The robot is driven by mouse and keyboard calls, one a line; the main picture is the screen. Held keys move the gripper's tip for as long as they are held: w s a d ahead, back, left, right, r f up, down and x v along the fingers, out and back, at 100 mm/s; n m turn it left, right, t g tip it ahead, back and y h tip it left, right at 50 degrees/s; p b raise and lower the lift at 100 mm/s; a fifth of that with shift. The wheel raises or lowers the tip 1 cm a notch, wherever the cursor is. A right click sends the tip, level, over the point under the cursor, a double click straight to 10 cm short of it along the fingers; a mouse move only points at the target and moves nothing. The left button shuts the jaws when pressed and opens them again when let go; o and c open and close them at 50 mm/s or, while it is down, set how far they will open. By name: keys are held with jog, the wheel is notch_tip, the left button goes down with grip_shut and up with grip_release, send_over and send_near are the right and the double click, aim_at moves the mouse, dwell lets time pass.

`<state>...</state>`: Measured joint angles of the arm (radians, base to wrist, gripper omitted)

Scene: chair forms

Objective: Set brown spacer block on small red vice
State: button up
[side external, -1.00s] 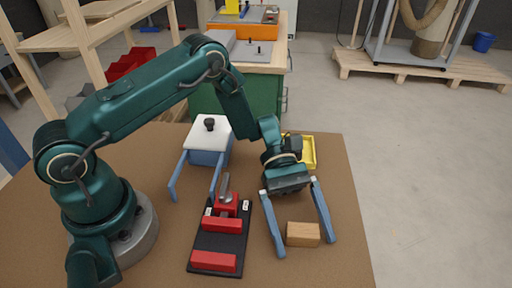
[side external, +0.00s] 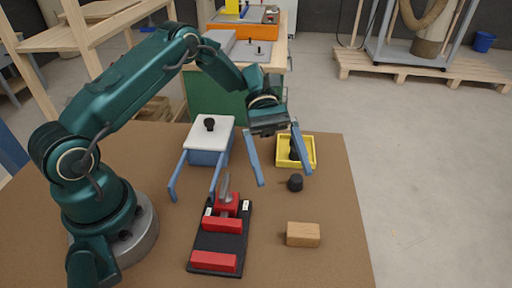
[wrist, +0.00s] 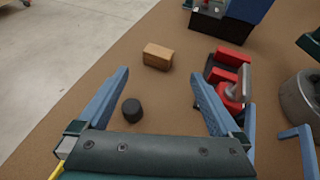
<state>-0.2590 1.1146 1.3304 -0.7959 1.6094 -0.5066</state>
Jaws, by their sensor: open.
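The brown spacer block (side external: 303,234) lies flat on the brown tabletop, to the right of the vice. In the wrist view the block (wrist: 158,56) shows ahead of the fingertips, free of them. The small red vice (side external: 221,225) has red jaws on a black base, with an upright grey handle at its back end. In the wrist view the vice (wrist: 230,70) is at the right, partly behind a finger. My gripper (side external: 285,180) is open and empty, raised above the table behind the block. Its blue fingers are spread wide in the wrist view (wrist: 160,78).
A blue box with a white lid (side external: 209,135) and blue handles stands behind the vice. A yellow tray (side external: 312,150) holds a dark item at the back right. A black knob-like piece (side external: 296,183) stands on the table near the tray. The front right tabletop is clear around the block.

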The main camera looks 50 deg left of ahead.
jog(key=s+a+r+m+t+y, duration=0.3)
jog(key=s+r+m+t+y, duration=0.2)
jog(key=s+m+y, duration=0.1)
jog(key=s+a+r+m+t+y, duration=0.4)
jog(key=s+r+m+t+y, duration=0.1)
jog(key=s+m+y, duration=0.1)
jog(key=shift+s+r+m+t, duration=0.35)
jog(key=shift+s+m, duration=0.15)
jog(key=shift+s, duration=0.4)
